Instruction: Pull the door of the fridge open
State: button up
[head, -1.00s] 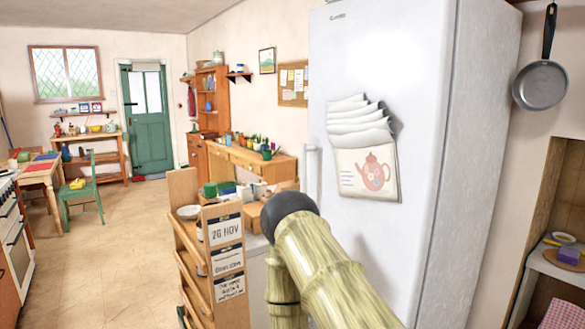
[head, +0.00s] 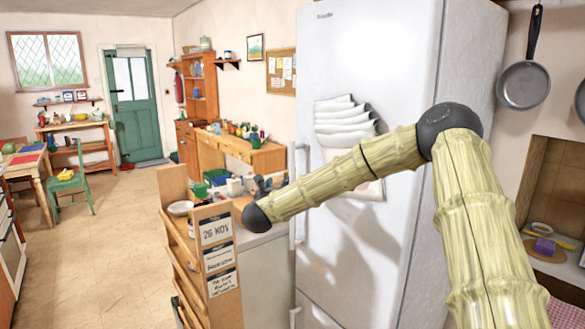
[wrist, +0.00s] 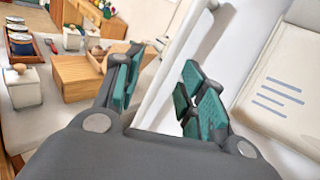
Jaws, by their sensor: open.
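The white fridge (head: 395,75) stands upright in the centre right of the head view, with its door shut. A long vertical pale handle (head: 300,190) runs along the door's left edge. My gripper (head: 266,185) is at the handle's left in the head view, partly hidden by my wrist joint. In the wrist view my gripper (wrist: 160,68) is open, with dark fingers and green pads. The handle (wrist: 172,70) passes between the two fingers in that picture. I cannot tell how far it is beyond them, and no grip on it shows.
A wooden rack with date cards (head: 214,250) and a cluttered counter (head: 262,237) stand just left of the fridge. Folded papers (head: 345,125) hang on the door, partly behind my arm. A pan (head: 524,85) hangs at right.

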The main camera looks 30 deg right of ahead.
aim_at(291, 167)
jog(key=w+d+r+p, duration=0.1)
jog(key=w+d, duration=0.1)
jog(key=d, duration=0.1)
jog(key=w+d+r+m+p, duration=0.1)
jog(key=w+d+p, duration=0.1)
jog(key=w+d, duration=0.1)
jog(key=w+d+r+m+h+p, duration=0.1)
jog(key=w+d, duration=0.1)
jog(key=d, duration=0.2)
jog(key=shift+w+d+g+p, duration=0.15)
jog(key=shift+g+p, duration=0.2)
jog(key=shift+g, duration=0.05)
jog(key=shift+c, duration=0.5)
grip_shut()
